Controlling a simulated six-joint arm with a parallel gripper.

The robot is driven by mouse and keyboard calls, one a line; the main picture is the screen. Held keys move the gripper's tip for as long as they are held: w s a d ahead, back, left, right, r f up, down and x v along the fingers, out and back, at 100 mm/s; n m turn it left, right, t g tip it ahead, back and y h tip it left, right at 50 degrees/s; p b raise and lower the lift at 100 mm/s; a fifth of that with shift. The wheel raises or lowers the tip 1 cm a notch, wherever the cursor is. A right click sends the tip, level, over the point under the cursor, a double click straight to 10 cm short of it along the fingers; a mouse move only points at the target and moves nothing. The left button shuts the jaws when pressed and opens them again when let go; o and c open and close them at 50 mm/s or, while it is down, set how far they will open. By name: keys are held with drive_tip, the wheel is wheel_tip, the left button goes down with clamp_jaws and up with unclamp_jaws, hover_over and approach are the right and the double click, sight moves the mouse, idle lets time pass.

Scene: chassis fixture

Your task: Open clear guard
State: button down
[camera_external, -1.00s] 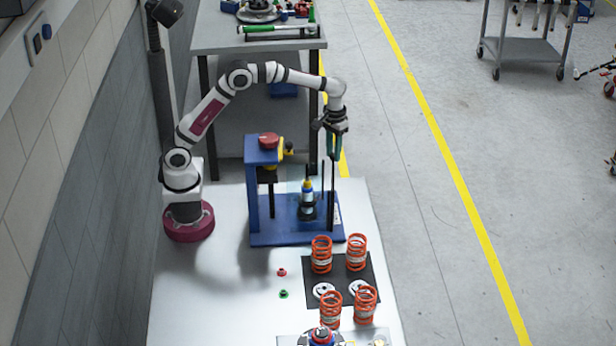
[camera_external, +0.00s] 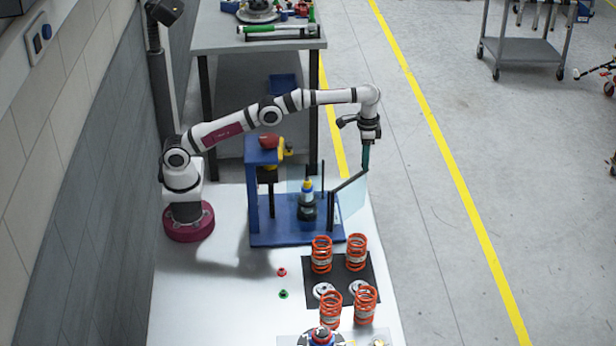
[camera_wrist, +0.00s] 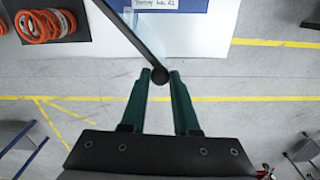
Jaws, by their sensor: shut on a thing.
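The clear guard (camera_external: 352,196) is a see-through panel with a black bar frame on the right side of the blue fixture (camera_external: 285,240). It stands swung outward to the right, past the table's edge. My gripper (camera_external: 366,168) points down at the outer end of the guard's black bar. In the wrist view, the green fingers of my gripper (camera_wrist: 160,78) are closed around the dark round end of the guard's bar (camera_wrist: 130,32). A shock absorber part with a yellow and blue top (camera_external: 307,192) stands upright on the fixture base.
Orange springs (camera_external: 321,255) and white discs stand on and around a black mat (camera_external: 375,290) in front of the fixture. A red and a green small part (camera_external: 283,294) lie left of the mat.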

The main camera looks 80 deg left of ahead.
drive_tip(key=shift+w+d+m, duration=0.2)
drive_tip(key=shift+d+m, duration=0.05)
drive_tip(key=shift+m, duration=0.05)
idle(0.4)
drive_tip(key=c, duration=0.7)
unclamp_jaws()
drive_tip(key=shift+o, duration=0.2)
